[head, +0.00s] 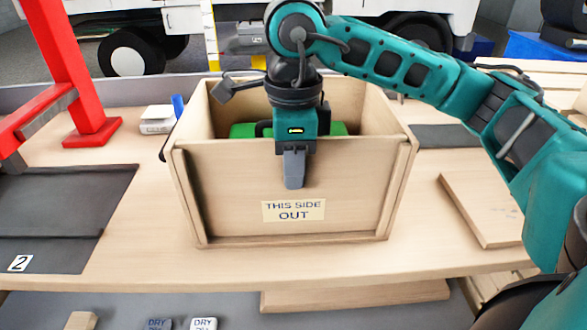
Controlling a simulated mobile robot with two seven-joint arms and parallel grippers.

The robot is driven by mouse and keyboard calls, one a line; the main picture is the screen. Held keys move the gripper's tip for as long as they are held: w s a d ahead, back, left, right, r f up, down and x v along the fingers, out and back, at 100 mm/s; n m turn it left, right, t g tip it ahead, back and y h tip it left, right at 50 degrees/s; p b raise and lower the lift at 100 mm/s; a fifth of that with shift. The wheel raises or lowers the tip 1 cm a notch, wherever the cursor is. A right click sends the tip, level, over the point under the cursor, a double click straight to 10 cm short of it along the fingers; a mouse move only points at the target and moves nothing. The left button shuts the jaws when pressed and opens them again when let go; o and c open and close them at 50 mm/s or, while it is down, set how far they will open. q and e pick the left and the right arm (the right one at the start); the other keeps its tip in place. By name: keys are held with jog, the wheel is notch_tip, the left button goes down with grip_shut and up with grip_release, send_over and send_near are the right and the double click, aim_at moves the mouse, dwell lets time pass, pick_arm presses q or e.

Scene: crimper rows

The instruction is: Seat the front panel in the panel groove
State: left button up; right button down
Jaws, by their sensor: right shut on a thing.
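The front panel (230,190) is a pale wooden board with a label reading "THIS SIDE OUT". It stands nearly upright across the front of the wooden crate (404,155), between its two side walls. Its lower edge is close to the crate's bottom front strip; I cannot tell whether it sits inside the panel groove, which is hidden. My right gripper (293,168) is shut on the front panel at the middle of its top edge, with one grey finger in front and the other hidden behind. My left gripper is not in view.
A green object (243,130) lies inside the crate. A red stand (92,131) and a dark mat (55,215) marked 2 are at the left. A loose wooden board (482,208) lies at the right. Bare tabletop (140,240) lies left of the crate.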

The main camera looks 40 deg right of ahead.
jog(key=shift+f, duration=0.15)
jog(key=shift+f, duration=0.15)
jog(key=c, duration=1.2)
grip_release()
jog(key=shift+o, duration=0.2)
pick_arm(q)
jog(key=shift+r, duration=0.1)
pick_arm(e)
notch_tip(320, 180, up, 11)
jog(key=p, duration=0.3)
jog(key=shift+r, duration=0.7)
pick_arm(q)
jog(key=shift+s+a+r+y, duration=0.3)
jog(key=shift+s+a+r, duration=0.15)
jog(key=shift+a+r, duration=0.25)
